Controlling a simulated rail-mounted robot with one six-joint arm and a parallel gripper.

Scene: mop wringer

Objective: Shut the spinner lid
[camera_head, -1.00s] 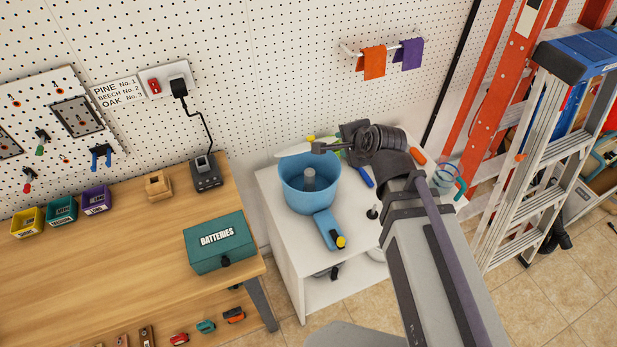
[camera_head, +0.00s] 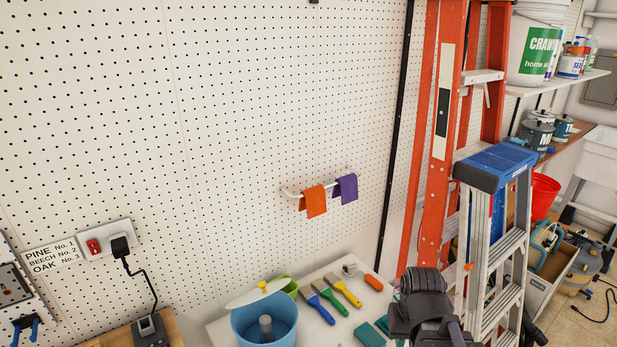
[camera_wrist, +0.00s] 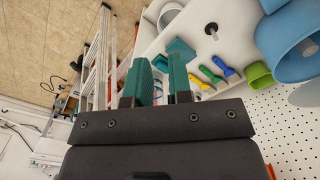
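The spinner is a blue round tub (camera_head: 252,326) with a grey spindle inside, at the bottom of the head view. Its pale lid (camera_head: 252,298) with a yellow knob stands raised at the tub's back, so the tub's top is open. In the wrist view the tub (camera_wrist: 284,45) is at the upper right, with part of the pale lid (camera_wrist: 306,94) below it. My gripper (camera_wrist: 160,82) has two dark green fingers with a gap between them and nothing visibly held. It is to the right of the tub and apart from it.
A green cup (camera_head: 287,286) is behind the tub. A stepladder (camera_head: 497,200) stands right of my arm. A towel rail (camera_head: 292,194) hangs on the pegboard.

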